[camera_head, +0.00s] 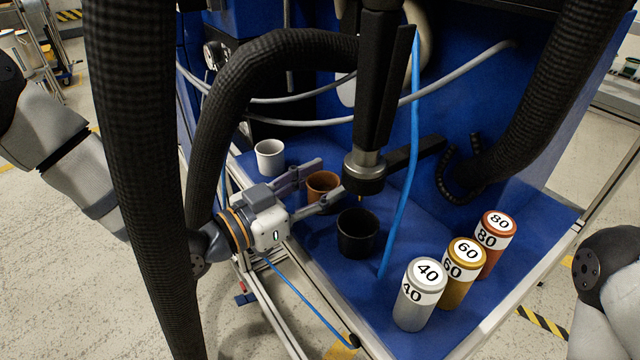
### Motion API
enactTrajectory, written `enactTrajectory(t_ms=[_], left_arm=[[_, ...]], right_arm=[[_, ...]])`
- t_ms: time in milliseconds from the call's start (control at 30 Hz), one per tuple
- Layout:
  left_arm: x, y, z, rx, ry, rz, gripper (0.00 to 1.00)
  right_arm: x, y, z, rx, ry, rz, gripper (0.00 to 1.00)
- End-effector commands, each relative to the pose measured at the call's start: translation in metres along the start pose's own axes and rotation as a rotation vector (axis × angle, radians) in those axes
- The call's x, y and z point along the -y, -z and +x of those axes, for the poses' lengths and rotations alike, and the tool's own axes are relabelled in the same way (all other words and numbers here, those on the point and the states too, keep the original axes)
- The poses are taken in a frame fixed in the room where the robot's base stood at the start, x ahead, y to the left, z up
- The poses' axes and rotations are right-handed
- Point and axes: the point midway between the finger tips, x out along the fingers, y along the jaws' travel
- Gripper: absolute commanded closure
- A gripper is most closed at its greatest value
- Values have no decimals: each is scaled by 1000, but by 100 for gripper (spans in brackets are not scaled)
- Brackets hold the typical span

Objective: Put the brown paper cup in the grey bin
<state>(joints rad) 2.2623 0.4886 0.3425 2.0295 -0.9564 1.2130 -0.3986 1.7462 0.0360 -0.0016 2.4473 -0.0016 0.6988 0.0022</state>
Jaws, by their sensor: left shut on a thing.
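The brown paper cup (322,187) stands upright on or just above the blue work surface, between the two fingers of my left gripper (329,178). The gripper reaches in from the left and is shut on the cup, with a finger on either side. The fingers and the near finger's body hide part of the cup's lower side. I cannot tell whether its base touches the surface. I cannot make out a grey bin in this view. My right arm shows only at the right edge; its gripper is out of the picture.
A white cup (270,157) stands behind the gripper, and a black cup (358,240) stands in front of the brown one. A black nozzle (364,170) hangs close on the right. Numbered canisters (421,295) stand front right. Thick black hoses (225,110) cross near my left arm.

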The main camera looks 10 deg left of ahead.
Motion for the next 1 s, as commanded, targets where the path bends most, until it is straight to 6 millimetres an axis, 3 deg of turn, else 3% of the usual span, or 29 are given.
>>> enactTrajectory(t_ms=[67,100,167,200,533,900,1000], left_arm=[[0,-4,0,2,0,-1,85],[0,-4,0,2,0,0,53],[0,-4,0,2,0,0,40],[0,-4,0,2,0,0,38],[0,3,-1,-1,1,1,38],[1,3,-94,-2,3,1,38],[1,2,-110,0,1,2,38]], right_arm=[[0,-1,2,4,0,0,60],[0,-1,2,4,0,0,60],[0,0,1,3,0,0,60],[0,0,1,3,0,0,60],[0,1,-2,-4,0,0,60],[0,6,-14,-36,2,0,60],[0,8,-17,-42,2,1,60]])
